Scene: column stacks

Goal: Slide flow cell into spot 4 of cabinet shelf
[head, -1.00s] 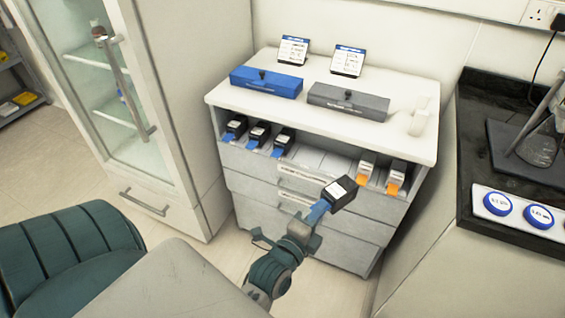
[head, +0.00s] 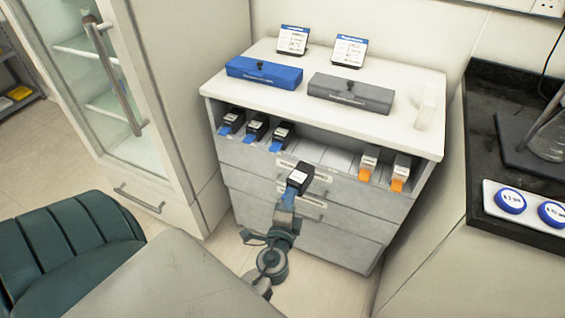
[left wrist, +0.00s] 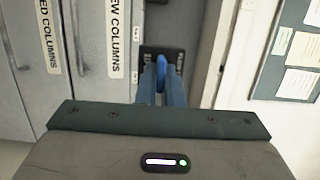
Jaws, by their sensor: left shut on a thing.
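My left gripper (head: 289,197) is shut on a black flow cell (head: 299,176) with a white label and holds it in front of the cabinet, a little below the open shelf. In the left wrist view the blue fingers (left wrist: 160,85) grip the flow cell's blue tab, and the dark flow cell body (left wrist: 152,53) lies beyond them. The cabinet shelf (head: 325,156) holds several cells in a row: black ones with blue tabs (head: 255,127) at the left and white ones with orange tabs (head: 368,163) at the right. Empty spots lie between the two groups. My right gripper is not in view.
A blue case (head: 264,73) and a grey case (head: 350,94) lie on the cabinet top (head: 420,80), with label cards behind. Drawers (head: 335,222) are below the shelf. A chair (head: 70,245) and table (head: 170,285) are at front left; a dark counter (head: 485,130) is at right.

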